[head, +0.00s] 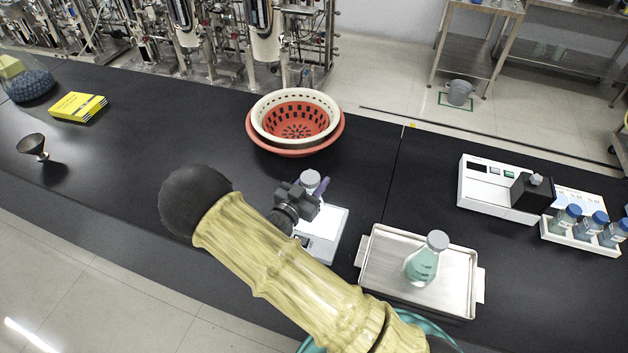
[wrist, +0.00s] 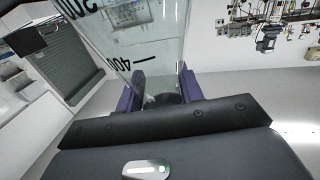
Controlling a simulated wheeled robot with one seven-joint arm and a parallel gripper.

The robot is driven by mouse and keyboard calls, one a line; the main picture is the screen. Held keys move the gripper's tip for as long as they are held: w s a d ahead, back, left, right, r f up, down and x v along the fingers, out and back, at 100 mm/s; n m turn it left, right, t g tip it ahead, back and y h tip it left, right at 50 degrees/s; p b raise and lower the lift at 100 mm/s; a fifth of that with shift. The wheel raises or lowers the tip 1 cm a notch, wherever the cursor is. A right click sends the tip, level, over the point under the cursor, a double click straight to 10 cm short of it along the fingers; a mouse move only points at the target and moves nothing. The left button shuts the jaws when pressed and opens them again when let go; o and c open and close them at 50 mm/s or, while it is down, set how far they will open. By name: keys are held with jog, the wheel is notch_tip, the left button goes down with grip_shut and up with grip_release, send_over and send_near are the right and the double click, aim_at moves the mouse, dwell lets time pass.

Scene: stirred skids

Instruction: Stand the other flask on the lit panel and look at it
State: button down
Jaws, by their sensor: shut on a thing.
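My gripper (head: 318,188) is shut on a flask (head: 311,178), whose grey cap shows just above the purple fingers in the head view. In the wrist view the purple fingers (wrist: 162,92) press both sides of the clear flask (wrist: 135,40), which has black volume marks. The white panel (head: 334,226) lies below and partly behind my gripper and arm. The flask's base is hidden, so I cannot tell whether it touches the panel. A second flask (head: 421,267), with teal liquid and a grey cap, stands on the metal tray (head: 380,262) to the right.
Nested cream and red baskets (head: 257,137) stand behind my gripper. A white instrument (head: 484,192) and a rack of blue-capped bottles (head: 556,233) are at the right. A yellow box (head: 78,106) and a dark funnel (head: 33,144) are at the left. The black bench between is clear.

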jog(key=shift+f, duration=0.15)
jog(key=c, duration=0.9)
grip_release()
jog(key=shift+s, duration=0.1)
jog(key=b+v, duration=0.4)
jog(key=v, duration=0.8)
jog(key=shift+b, duration=0.3)
jog(key=shift+d, duration=0.1)
